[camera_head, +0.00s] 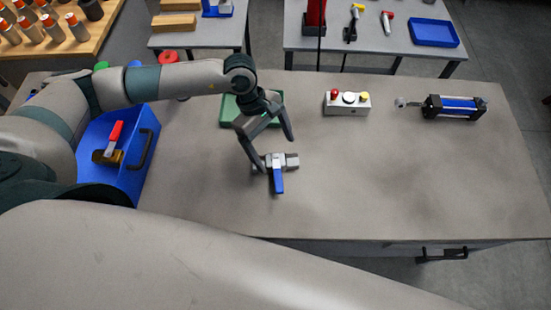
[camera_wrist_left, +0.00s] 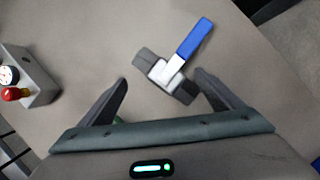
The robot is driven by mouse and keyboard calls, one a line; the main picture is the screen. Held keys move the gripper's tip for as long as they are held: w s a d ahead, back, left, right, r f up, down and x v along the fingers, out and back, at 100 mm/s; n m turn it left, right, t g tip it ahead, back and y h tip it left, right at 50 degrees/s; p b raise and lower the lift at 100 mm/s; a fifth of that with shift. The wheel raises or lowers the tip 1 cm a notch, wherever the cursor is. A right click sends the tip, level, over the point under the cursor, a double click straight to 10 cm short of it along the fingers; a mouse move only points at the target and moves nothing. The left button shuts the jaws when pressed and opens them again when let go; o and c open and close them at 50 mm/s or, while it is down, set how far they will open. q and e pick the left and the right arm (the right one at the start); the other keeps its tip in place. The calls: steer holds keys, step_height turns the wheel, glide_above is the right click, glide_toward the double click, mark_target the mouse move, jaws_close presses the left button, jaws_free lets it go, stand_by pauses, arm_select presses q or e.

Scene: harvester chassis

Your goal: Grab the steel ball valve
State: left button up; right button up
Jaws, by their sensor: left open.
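The steel ball valve (camera_head: 289,160), a grey metal body with a blue lever handle, lies on the grey workbench (camera_head: 400,190) near the middle of the head view. In the left wrist view the valve (camera_wrist_left: 160,72) lies just beyond and between the fingertips, its blue lever pointing up and right. My left gripper (camera_head: 277,153) is open and empty, with its fingers spread above and beside the valve. It also shows in the left wrist view (camera_wrist_left: 160,82). I cannot tell whether a finger touches the valve. My right gripper is not in view.
A blue bin (camera_head: 95,145) with a red-handled valve (camera_head: 114,138) stands at left. A green tray (camera_head: 231,112) sits behind my left gripper. A button box (camera_head: 347,104) and a blue cylinder (camera_head: 455,107) stand at the back right. The bench's front right is clear.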

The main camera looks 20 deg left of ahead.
mark_target(277, 154)
arm_select(q)
steer(key=p+x, duration=0.1)
steer(key=x, duration=0.1)
steer(key=shift+s+d+f+p, duration=0.2)
steer(key=shift+p, duration=0.1)
steer(key=shift+d+f, duration=0.1)
steer(key=shift+f, duration=0.3)
steer(key=c, duration=2)
